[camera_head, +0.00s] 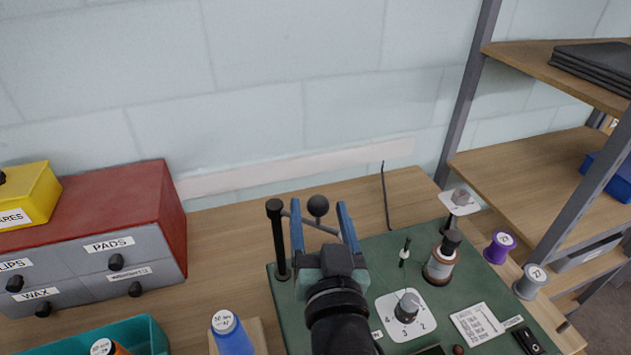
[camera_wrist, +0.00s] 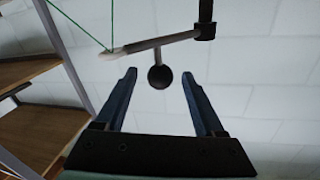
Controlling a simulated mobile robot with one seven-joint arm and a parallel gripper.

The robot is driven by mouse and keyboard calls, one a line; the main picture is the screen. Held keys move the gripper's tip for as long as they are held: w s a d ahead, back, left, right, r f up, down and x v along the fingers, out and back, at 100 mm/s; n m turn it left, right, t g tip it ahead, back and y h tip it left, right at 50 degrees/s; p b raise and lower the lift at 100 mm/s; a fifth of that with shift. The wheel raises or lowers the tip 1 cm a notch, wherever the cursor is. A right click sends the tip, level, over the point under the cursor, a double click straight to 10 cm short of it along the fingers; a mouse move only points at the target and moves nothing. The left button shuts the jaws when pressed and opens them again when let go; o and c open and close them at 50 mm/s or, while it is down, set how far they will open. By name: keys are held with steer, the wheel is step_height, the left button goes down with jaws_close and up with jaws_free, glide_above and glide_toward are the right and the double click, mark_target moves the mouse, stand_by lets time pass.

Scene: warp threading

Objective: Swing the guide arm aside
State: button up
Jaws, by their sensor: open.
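The guide arm (camera_head: 325,228) is a thin grey bar reaching out from a black upright post (camera_head: 279,240) on the green board. It carries a round dark knob (camera_head: 318,206). In the wrist view the bar (camera_wrist: 165,41) runs from the post (camera_wrist: 205,18) on the right to a pale tip on the left, and the knob (camera_wrist: 160,77) hangs from its middle. My gripper (camera_head: 320,212) is open, its two blue fingers on either side of the knob in both views. I cannot tell whether either finger touches it. My wrist hides part of the board.
A green thread (camera_wrist: 75,25) meets the bar's tip. On the green board (camera_head: 300,312) stand a dial (camera_head: 407,307), a brown bottle (camera_head: 441,260) and a small upright pin (camera_head: 404,252). A red drawer cabinet (camera_head: 120,210) is at left; metal-framed shelves (camera_head: 530,180) are at right.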

steer(key=shift+w+a+p, duration=0.15)
steer(key=shift+w+p, duration=0.1)
steer(key=shift+w, duration=1.1)
steer(key=shift+w+a+p, duration=0.15)
steer(key=shift+w+p, duration=0.05)
steer(key=shift+w, duration=1.1)
steer(key=shift+c, duration=0.2)
jaws_close()
